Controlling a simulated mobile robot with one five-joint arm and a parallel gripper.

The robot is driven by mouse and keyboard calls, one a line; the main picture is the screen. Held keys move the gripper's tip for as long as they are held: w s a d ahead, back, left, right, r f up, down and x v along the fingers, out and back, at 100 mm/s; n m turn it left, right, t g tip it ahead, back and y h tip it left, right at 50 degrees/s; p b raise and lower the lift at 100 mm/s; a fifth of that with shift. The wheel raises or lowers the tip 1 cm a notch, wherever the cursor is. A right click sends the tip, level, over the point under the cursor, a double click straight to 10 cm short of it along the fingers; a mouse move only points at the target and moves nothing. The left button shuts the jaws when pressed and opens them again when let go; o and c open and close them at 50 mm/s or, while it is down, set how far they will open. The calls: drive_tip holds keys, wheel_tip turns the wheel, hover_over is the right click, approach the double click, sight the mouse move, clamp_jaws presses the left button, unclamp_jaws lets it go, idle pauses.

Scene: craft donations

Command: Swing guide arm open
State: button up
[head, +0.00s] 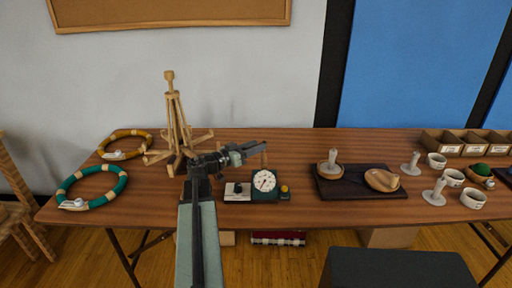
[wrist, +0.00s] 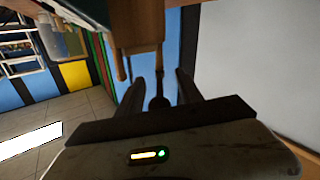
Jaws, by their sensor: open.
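A dark meter box with a round white dial (head: 265,182) sits near the front edge of the wooden table (head: 330,150). A short light wooden post (head: 264,159) rises behind the dial. My gripper (head: 260,147) is above the box, level and pointing right, with its tips near the top of this post. In the wrist view my gripper (wrist: 168,78) has its two dark fingers apart. A dark slim piece with a rounded end (wrist: 158,102) shows between them; I cannot tell whether either finger touches it. A brown wooden part (wrist: 136,25) lies just beyond. I cannot make out the guide arm for certain.
A white block with a dark knob (head: 237,189) and a yellow knob (head: 284,188) flank the dial. A dark tray (head: 345,187) with wooden dishes lies right. Cups (head: 473,198) stand farther right.

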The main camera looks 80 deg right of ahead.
clamp_jaws()
idle(1.5)
